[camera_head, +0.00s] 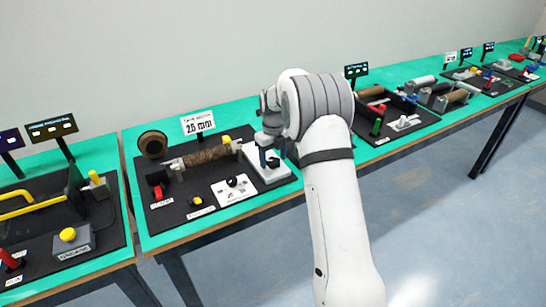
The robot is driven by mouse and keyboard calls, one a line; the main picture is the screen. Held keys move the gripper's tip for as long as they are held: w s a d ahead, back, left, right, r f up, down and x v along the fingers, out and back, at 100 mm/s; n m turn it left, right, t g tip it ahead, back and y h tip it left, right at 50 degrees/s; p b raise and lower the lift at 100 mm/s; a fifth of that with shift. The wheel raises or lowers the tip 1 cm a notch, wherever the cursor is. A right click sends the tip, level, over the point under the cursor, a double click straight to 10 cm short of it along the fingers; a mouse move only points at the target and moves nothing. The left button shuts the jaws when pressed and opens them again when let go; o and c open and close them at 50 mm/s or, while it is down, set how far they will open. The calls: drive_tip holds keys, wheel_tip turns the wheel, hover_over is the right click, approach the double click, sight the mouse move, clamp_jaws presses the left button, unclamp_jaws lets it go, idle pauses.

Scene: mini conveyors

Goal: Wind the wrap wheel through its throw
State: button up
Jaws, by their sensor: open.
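My gripper (268,150) is open above a white block (261,174) at the right end of the middle station. Small dark parts show on the block near the fingertips. The gripper and arm hide part of it, and I cannot tell whether the fingers touch it. I cannot make out for sure which part is the wrap wheel. A small black knob (232,182) sits on a white marked plate left of the block. A brown ring-shaped disc (153,145) stands at the station's back left.
A brown roller (207,155) lies behind the knob, below a sign reading 25 mm (198,122). A red part (158,192) and a yellow button (195,201) are at the station's left and front. Other stations (67,240) stand on both sides. Open floor lies at front right.

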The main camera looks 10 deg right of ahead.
drive_tip(key=shift+c, duration=0.2)
drive_tip(key=c, duration=0.9)
drive_tip(key=shift+c, duration=0.2)
